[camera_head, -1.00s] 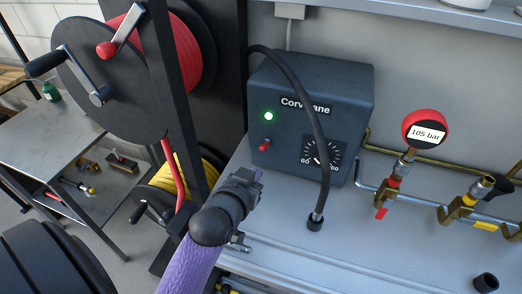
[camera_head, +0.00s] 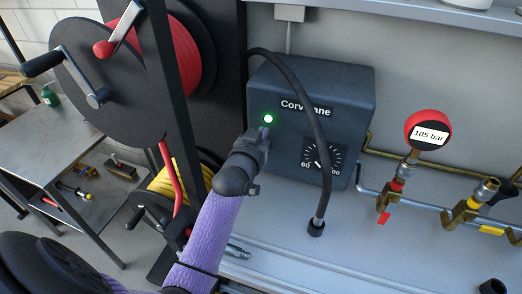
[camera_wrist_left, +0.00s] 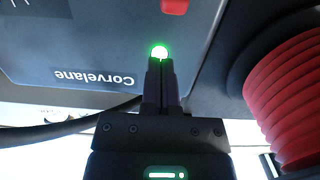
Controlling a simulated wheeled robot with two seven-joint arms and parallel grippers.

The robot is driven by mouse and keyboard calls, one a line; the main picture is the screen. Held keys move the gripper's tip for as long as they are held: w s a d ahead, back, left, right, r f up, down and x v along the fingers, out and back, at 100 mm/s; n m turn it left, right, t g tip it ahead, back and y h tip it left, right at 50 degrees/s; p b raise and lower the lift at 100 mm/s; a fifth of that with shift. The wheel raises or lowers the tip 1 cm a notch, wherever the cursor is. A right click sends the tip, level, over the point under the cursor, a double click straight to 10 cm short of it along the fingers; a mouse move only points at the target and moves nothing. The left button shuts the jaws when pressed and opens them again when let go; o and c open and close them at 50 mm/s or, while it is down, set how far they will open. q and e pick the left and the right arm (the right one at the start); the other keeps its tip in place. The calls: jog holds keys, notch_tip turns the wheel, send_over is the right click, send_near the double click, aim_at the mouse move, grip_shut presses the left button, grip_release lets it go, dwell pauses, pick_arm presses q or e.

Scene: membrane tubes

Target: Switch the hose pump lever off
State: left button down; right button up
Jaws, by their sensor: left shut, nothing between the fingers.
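The dark grey Corvelane pump box (camera_head: 350,100) stands on the bench, with a lit green lamp (camera_head: 268,118) on its front. My left gripper (camera_head: 266,130) is shut and empty, in front of the box just below the lamp. It hides the red lever in the head view. In the left wrist view, which is upside down, the red lever (camera_wrist_left: 175,6) shows partly at the top edge, beyond the lamp (camera_wrist_left: 159,52). The fingertips (camera_wrist_left: 160,62) overlap the lamp's edge in the picture; I cannot tell whether they touch the box. My right gripper is out of view.
A black hose (camera_head: 318,150) arches in front of the box, right of my gripper. A dial (camera_head: 322,157) is on the box's front. Hose reels (camera_head: 185,55) stand at the left. Brass valves (camera_head: 390,200) and a 105 bar gauge (camera_head: 428,130) are at the right.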

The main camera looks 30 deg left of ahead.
pick_arm(q)
notch_tip(320, 180, down, 3)
jog(key=shift+f+b, duration=0.1)
jog(key=shift+b, duration=0.25)
jog(key=shift+s+f, duration=0.2)
jog(key=shift+f, duration=0.1)
jog(key=f+t+b, duration=0.1)
jog(key=b, duration=0.1)
jog(key=f+t+b, duration=0.1)
jog(key=t+b, duration=0.1)
jog(key=b, duration=0.1)
jog(key=s+t+b, duration=0.1)
jog(key=b, duration=0.2)
jog(key=shift+s+d+f+y, duration=0.1)
jog(key=shift+d+f+y, duration=0.2)
jog(key=shift+f, duration=0.2)
dwell(0.4)
dwell(0.3)
